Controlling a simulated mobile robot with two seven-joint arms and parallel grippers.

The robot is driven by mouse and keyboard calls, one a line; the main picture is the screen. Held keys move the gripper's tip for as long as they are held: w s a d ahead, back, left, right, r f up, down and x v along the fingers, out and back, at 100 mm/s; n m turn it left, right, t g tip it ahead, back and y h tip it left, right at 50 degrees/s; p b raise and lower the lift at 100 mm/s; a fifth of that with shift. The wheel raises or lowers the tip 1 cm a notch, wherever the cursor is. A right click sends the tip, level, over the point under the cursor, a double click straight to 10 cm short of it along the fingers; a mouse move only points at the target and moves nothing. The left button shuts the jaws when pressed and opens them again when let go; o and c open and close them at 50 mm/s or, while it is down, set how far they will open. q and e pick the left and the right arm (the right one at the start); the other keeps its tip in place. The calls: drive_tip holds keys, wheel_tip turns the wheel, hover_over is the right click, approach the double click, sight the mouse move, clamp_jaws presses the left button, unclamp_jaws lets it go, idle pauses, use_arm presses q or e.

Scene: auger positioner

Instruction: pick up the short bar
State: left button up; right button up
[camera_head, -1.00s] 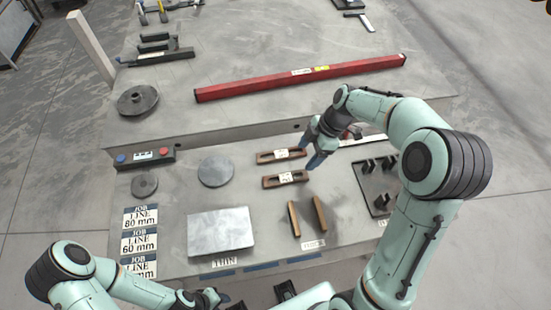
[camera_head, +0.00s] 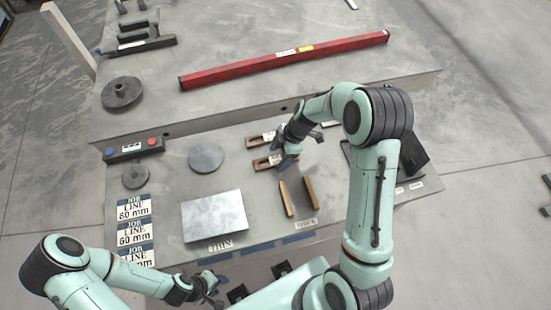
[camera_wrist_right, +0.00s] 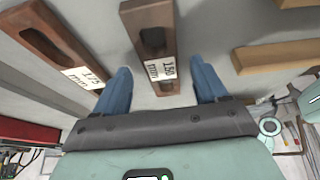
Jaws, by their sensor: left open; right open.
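Two brown slotted bars lie side by side. The nearer bar (camera_head: 261,163) also shows in the right wrist view (camera_wrist_right: 147,13), with a label that seems to read 150 mm. The farther bar (camera_head: 253,143) also shows in the right wrist view (camera_wrist_right: 37,22), labelled about 175 mm, so the nearer is the shorter. My right gripper (camera_head: 288,162) is open above the nearer bar's right part, hiding some of it. In the right wrist view, its blue fingers (camera_wrist_right: 162,86) stand either side of that bar's labelled end, not closed on it. My left gripper (camera_head: 211,288) is open and empty at the near edge.
Two wooden strips (camera_head: 286,198) lie just nearer than the bars, close to the right gripper. A metal plate (camera_head: 214,216) and grey disc (camera_head: 206,157) are to the left. A long red beam (camera_head: 285,62) lies on the raised back level. A dark tray (camera_head: 410,155) is partly behind my right arm.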

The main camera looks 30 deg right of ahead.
drive_tip(key=shift+s+a+f, duration=0.1)
drive_tip(key=shift+f, duration=0.2)
drive_tip(key=c, duration=1.3)
clamp_jaws()
drive_tip(key=shift+r, duration=0.15)
